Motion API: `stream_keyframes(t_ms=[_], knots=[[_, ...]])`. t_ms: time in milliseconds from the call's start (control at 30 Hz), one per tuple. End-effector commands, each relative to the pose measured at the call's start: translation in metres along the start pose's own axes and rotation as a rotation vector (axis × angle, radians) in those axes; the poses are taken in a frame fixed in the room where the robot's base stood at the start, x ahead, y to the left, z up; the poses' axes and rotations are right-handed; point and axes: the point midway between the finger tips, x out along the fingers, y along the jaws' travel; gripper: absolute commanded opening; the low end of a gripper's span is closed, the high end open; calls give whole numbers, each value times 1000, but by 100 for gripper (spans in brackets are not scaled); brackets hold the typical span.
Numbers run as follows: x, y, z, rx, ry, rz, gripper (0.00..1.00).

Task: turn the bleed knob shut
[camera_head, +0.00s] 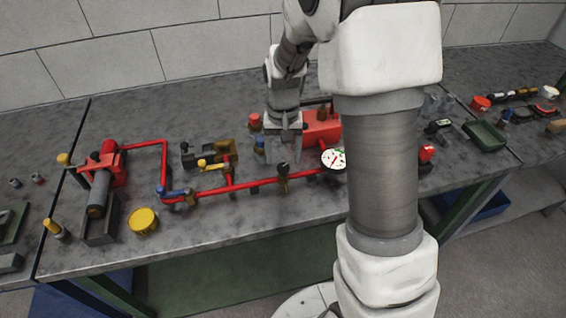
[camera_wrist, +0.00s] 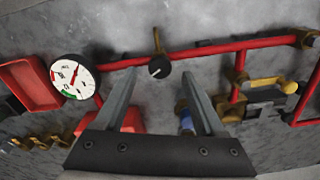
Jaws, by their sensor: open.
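A small round black knob with a white mark, which looks like the bleed knob (camera_wrist: 160,68), sits on a brass fitting on the red pipe (camera_wrist: 215,48). In the head view the knob (camera_head: 282,167) is on the front pipe run, left of the gauge. My gripper (camera_head: 285,151) points down over the bench, just behind the knob in that picture. In the wrist view my gripper (camera_wrist: 158,80) is open and empty. The knob shows in the gap beyond its fingertips. I cannot tell the remaining distance; no contact shows.
A white-faced gauge (camera_head: 334,159) stands right of the knob, and a red tank (camera_head: 322,126) behind it. A yellow-handled valve (camera_head: 211,165) and a blue fitting (camera_head: 174,193) are to the left.

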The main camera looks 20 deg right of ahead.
Motion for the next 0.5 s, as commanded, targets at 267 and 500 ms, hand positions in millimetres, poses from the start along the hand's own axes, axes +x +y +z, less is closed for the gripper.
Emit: stream_keyframes(t_ms=[267, 500], knots=[[26, 0, 0, -1, 0, 0, 72], [28, 0, 0, -1, 0, 0, 72]])
